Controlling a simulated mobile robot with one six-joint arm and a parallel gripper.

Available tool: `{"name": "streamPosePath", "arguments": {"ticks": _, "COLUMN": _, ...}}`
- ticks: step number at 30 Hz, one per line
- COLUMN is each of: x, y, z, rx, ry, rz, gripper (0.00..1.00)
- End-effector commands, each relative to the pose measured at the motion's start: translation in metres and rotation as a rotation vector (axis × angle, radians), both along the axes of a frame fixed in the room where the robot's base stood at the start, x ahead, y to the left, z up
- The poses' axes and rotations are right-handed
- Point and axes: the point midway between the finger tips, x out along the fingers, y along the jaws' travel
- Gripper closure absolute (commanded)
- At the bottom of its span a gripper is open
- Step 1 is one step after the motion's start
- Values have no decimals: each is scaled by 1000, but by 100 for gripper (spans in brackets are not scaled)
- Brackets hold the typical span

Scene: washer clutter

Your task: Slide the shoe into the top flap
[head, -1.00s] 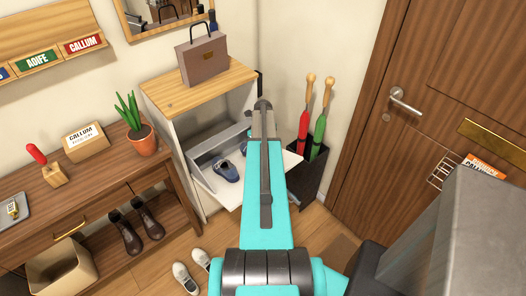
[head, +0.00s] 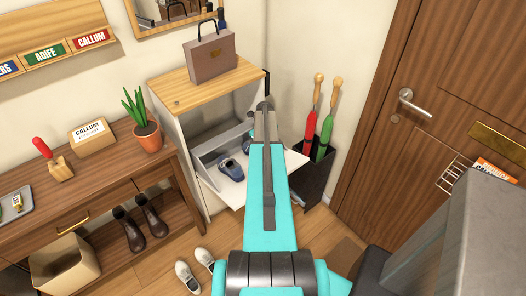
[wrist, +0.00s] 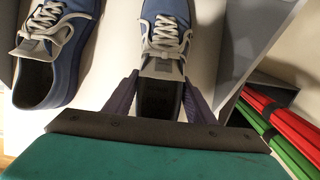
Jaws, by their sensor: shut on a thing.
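The white shoe cabinet's top flap (head: 212,184) is tipped open, and a blue shoe (head: 231,169) lies on it in the head view. In the wrist view this shoe (wrist: 55,45) is at the left, beside a second blue shoe (wrist: 166,30) with grey laces. My gripper (wrist: 160,80) is shut on the heel end of the second shoe, with one finger on each side. The held shoe's toe points away from the gripper, over the flap's pale surface. In the head view my arm hides the gripper and most of the held shoe.
A brown bag (head: 210,57) stands on the cabinet top. A dark stand with red (head: 311,120) and green (head: 325,132) umbrellas is close on the right. A wooden console table (head: 90,185) is on the left. Pale shoes (head: 188,277) lie on the floor.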

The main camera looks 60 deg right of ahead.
Motion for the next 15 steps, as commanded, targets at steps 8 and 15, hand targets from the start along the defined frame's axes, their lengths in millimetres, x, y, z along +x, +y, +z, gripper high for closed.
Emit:
{"name": "streamPosePath", "arguments": {"ticks": 8, "x": 0, "y": 0, "z": 0, "rx": 0, "ry": -1, "rz": -1, "gripper": 28}}
{"name": "streamPosePath", "arguments": {"ticks": 15, "x": -1, "y": 0, "z": 0, "rx": 0, "ry": 0, "rz": -1, "gripper": 28}}
